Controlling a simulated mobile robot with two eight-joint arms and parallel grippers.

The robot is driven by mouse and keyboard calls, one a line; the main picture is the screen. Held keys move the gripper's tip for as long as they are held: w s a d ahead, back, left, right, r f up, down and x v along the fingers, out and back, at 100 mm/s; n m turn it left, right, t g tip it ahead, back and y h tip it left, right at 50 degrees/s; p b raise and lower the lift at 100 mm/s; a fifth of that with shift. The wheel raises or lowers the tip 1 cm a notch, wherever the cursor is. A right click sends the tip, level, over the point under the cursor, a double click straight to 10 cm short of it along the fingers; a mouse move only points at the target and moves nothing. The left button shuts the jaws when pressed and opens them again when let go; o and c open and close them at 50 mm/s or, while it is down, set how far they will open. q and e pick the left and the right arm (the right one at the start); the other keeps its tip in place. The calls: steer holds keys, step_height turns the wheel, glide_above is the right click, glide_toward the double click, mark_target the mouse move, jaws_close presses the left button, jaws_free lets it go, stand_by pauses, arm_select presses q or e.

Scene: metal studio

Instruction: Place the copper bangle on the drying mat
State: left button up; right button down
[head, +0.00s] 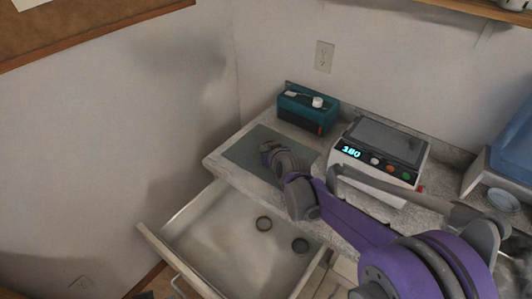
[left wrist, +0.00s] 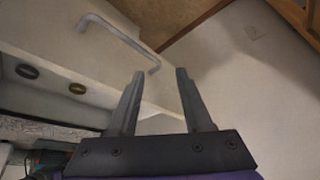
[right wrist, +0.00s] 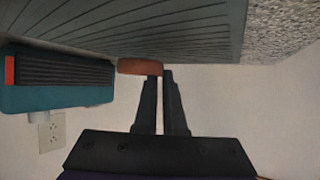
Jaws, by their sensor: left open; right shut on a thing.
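The copper bangle (right wrist: 140,67) shows edge-on as an orange-brown band at the fingertips of my right gripper (right wrist: 159,76), which is shut on it. The ribbed grey-green drying mat (right wrist: 150,30) lies close beyond the bangle; I cannot tell whether they touch. In the head view the right gripper (head: 268,150) is over the mat (head: 245,150), and the bangle is hidden there. My left gripper (left wrist: 160,72) is open and empty, near the open drawer's front in the left wrist view.
The open drawer (head: 190,250) below the counter holds two dark rings (head: 264,223) (head: 300,245). A teal box (head: 305,110) stands behind the mat. A white scale (head: 385,155) with a lit display stands right of the mat. A blue container (head: 513,150) is at far right.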

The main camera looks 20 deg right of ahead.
steer(key=shift+f, duration=0.85)
steer(key=shift+f, duration=0.2)
steer(key=c, duration=1)
jaws_free()
steer(key=shift+r, duration=0.1)
steer(key=shift+r, duration=0.1)
steer(key=shift+s+r, duration=0.1)
steer(key=shift+r, duration=0.05)
steer(key=v, duration=1.2)
steer(key=shift+p, duration=0.35)
steer(key=s+f+g, duration=0.2)
steer(key=s+f, duration=0.1)
steer(key=s, duration=0.5)
steer(key=s+f+g, duration=0.2)
steer(key=s+f, duration=0.1)
steer(key=s, duration=0.6)
steer(key=s+f+g, duration=0.3)
steer(key=s, duration=0.6)
steer(key=shift+a+f+m+h, duration=0.1)
steer(key=shift+f+m+h, duration=0.1)
steer(key=shift+m+h, duration=0.2)
